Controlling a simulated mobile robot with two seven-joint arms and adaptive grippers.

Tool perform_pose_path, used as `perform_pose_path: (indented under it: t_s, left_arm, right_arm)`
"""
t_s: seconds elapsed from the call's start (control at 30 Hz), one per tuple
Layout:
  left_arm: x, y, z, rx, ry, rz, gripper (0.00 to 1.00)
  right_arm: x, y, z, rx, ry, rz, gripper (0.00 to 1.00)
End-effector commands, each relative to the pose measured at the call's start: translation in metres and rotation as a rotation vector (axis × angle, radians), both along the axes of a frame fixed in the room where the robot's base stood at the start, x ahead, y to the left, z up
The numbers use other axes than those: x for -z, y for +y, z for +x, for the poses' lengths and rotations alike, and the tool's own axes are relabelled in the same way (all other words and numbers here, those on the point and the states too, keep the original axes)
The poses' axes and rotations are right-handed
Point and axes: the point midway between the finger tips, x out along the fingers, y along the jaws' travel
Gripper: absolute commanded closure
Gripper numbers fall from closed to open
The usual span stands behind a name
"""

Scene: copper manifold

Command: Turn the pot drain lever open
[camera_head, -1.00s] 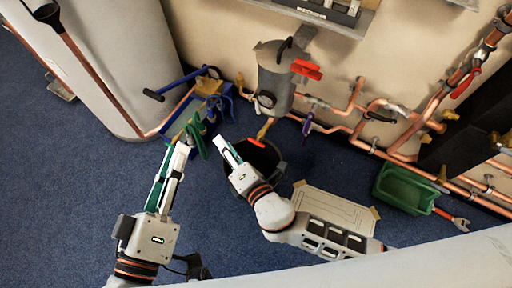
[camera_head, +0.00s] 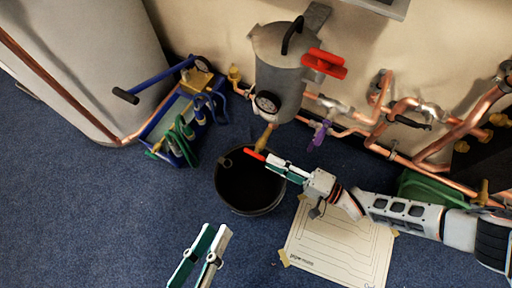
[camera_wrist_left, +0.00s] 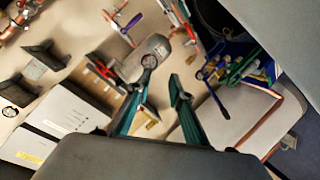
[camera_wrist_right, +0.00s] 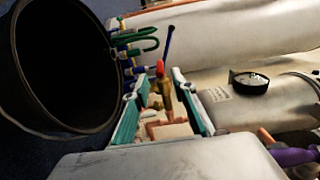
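The grey pot (camera_head: 280,75) hangs on the wall, with a dial on its lower side. Its brass drain valve (camera_head: 265,137) points down from the underside, with the red drain lever (camera_head: 254,155) at its lower end. My right gripper (camera_head: 268,160) is at the lever, coming from the right. In the right wrist view, its fingers (camera_wrist_right: 159,82) are spread, with the brass valve (camera_wrist_right: 164,88) and the lever's red end (camera_wrist_right: 160,66) in line with the gap. I cannot tell whether they touch. My left gripper (camera_head: 215,230) is open and empty, low in front, away from the pot.
A black bucket (camera_head: 232,196) stands under the drain. A blue tool tray (camera_head: 160,130) is left of it. A larger red handle (camera_head: 325,63) is on the pot's right side. Copper pipes (camera_head: 450,135) run along the wall. A paper sheet (camera_head: 330,255) lies on the floor.

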Motion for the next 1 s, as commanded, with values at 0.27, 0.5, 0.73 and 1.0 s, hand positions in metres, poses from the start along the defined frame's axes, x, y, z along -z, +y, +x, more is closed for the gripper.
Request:
perform_pose_path:
  t_s: [0.27, 0.5, 0.73, 1.0]
  left_arm:
    - [0.002, -0.005, -0.002, -0.03, 0.02, -0.065, 0.79]
    - [0.001, -0.008, -0.002, -0.053, 0.03, -0.111, 0.79]
    - [-0.001, -0.008, -0.001, -0.058, 0.03, -0.124, 0.79]
    - [-0.001, -0.008, -0.001, -0.058, 0.029, -0.123, 0.79]
  right_arm:
    - [0.001, 0.037, 0.02, 0.001, 0.005, 0.005, 0.74]
    - [0.001, 0.059, 0.033, 0.002, 0.006, 0.004, 0.74]
    - [0.0, 0.063, 0.036, 0.003, 0.005, 0.003, 0.74]
    - [0.0, 0.063, 0.036, 0.003, 0.006, 0.004, 1.0]
